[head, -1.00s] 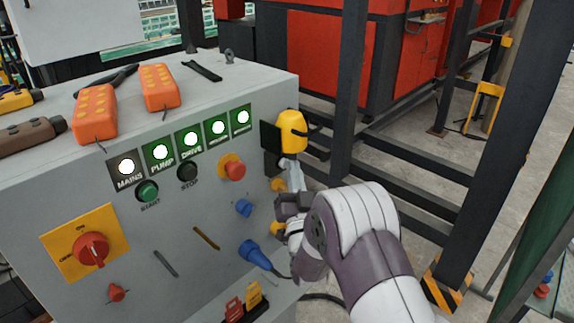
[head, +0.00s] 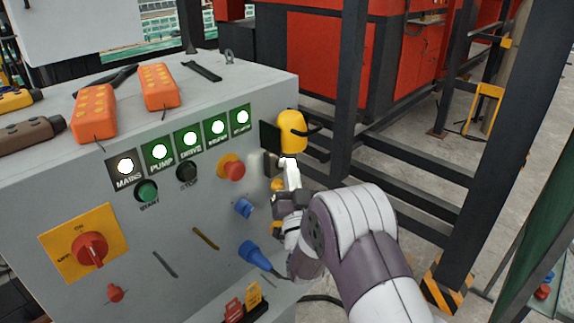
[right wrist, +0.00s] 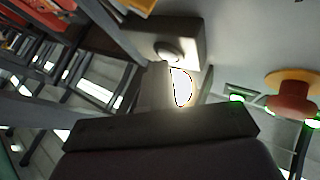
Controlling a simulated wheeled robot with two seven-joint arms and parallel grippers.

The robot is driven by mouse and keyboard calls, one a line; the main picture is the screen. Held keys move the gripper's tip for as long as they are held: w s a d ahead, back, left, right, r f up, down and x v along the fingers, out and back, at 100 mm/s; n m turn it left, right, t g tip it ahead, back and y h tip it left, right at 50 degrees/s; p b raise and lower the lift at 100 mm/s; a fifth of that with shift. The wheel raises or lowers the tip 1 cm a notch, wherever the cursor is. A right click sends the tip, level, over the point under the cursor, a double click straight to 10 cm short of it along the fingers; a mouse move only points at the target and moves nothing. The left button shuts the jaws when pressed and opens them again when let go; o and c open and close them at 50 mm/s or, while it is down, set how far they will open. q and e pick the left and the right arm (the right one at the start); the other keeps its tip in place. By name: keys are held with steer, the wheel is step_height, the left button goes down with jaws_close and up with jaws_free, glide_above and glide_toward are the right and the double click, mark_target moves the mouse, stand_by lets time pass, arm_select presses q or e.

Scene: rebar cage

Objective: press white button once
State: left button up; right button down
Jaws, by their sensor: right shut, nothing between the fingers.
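A pale round button (right wrist: 168,50) shows in the right wrist view on a small box (right wrist: 188,30). In the head view I cannot make out its face. My right gripper (head: 289,172) is shut and empty, beside the right edge of the grey control cabinet (head: 190,235). In the right wrist view its fingers (right wrist: 154,84) point toward the button; a bright white patch lies beside them. I cannot tell whether they touch the button. A lit white MAINS lamp (head: 125,166) is on the cabinet front. My left gripper is not in view.
A yellow fixture (head: 291,131) is just above my right gripper. A red mushroom button (head: 234,170), blue sockets (head: 250,251) and a red switch (head: 90,250) are on the cabinet front. Orange pendants (head: 95,112) lie on top. Dark steel posts (head: 349,90) stand to the right.

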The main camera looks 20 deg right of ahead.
steer(key=shift+s+d, duration=0.25)
steer(key=shift+s, duration=0.3)
steer(key=shift+s+d, duration=0.2)
steer(key=shift+s, duration=0.35)
steer(key=s, duration=0.1)
steer(key=s+d, duration=0.1)
steer(key=s, duration=0.1)
steer(key=s+d, duration=0.1)
steer(key=shift+s, duration=0.35)
stand_by(0.4)
